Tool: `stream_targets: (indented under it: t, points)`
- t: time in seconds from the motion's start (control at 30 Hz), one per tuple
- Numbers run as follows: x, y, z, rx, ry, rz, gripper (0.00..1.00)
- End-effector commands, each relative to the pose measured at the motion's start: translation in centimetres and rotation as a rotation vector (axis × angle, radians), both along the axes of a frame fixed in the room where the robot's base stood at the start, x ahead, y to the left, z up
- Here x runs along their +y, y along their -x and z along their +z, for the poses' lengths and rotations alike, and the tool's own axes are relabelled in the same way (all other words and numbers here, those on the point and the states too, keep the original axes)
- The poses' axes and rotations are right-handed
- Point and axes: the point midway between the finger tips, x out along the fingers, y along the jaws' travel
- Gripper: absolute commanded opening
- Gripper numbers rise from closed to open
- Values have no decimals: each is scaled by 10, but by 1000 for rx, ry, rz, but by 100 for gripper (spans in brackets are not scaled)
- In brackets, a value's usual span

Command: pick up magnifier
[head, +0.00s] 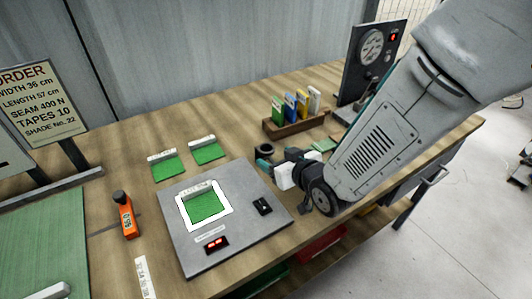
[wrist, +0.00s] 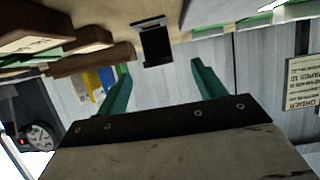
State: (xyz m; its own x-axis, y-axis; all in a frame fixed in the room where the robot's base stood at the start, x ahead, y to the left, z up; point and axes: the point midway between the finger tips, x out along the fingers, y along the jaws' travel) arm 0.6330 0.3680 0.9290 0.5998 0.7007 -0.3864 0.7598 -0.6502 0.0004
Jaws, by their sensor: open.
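A small black object, which looks like the magnifier (head: 264,148), sits on the wooden bench just beyond my gripper in the head view. In the wrist view the magnifier (wrist: 153,42) is a dark, squarish frame ahead of the fingers, roughly between them and a little left of centre. My gripper (head: 262,162) is low over the bench, its teal fingers near the magnifier. In the wrist view my gripper (wrist: 161,68) has its two fingers wide apart with nothing between them. The wrist view looks upside down, and contact with the magnifier cannot be told.
A grey scale-like device (head: 230,245) with a green swatch lies left of my gripper. Green swatches (head: 207,150) lie behind it. A wooden rack (head: 296,124) of coloured packets and a dark gauge panel (head: 372,58) stand behind. An orange tool (head: 126,217) lies at left.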

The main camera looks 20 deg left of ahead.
Motion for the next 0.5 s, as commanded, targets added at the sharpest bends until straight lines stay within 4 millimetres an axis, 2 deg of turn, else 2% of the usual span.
stream_targets:
  t: [0.5]
  points:
    - [45,-44,-21,-2,-4,2,69]
